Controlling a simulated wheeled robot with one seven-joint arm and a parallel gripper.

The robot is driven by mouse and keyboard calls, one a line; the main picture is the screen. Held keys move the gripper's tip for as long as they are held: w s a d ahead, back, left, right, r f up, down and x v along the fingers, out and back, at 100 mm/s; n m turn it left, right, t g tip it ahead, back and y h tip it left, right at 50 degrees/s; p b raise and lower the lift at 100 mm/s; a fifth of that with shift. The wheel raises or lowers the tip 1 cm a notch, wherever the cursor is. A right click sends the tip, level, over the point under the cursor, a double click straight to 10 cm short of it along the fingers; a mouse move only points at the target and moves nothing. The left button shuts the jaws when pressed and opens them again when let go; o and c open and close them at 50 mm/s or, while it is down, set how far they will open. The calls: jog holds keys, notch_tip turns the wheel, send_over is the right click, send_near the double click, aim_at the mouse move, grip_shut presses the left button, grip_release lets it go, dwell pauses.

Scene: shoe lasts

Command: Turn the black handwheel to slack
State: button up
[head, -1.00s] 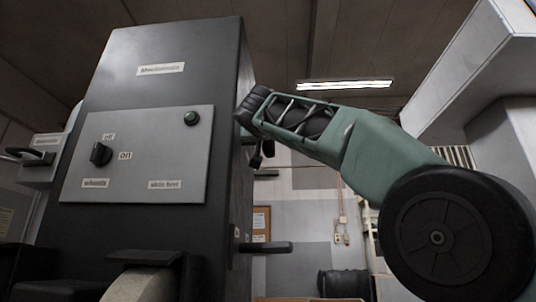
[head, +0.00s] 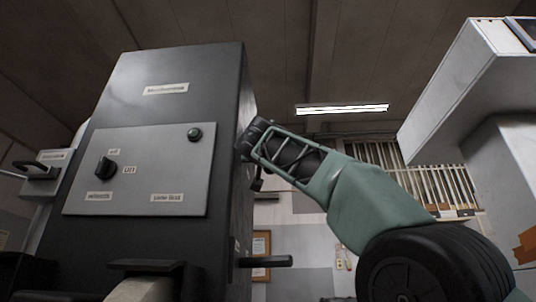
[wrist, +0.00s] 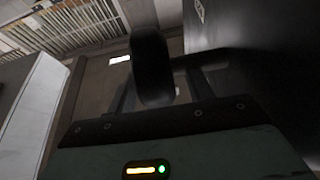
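In the wrist view a dark, rounded, upright shape (wrist: 152,65), probably the black handwheel seen edge-on, stands ahead of my gripper (wrist: 160,90). A dark bar runs from it to the right toward the machine. The two fingers show either side of its lower part, spread apart with gaps visible; I see no clear grip on it. In the head view my arm reaches up to the right side of the dark machine (head: 170,75). The fingers and the handwheel cannot be made out there.
The machine's grey front panel (head: 140,170) carries a black rotary switch (head: 105,168) and a dark round button (head: 194,134). A black lever (head: 265,261) sticks out from its side, below my arm. A pale cabinet (head: 470,90) stands at the right.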

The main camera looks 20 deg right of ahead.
jog(key=b+v, duration=1.1)
jog(key=v, duration=0.6)
jog(key=shift+b, duration=0.4)
jog(key=shift+s+a, duration=0.15)
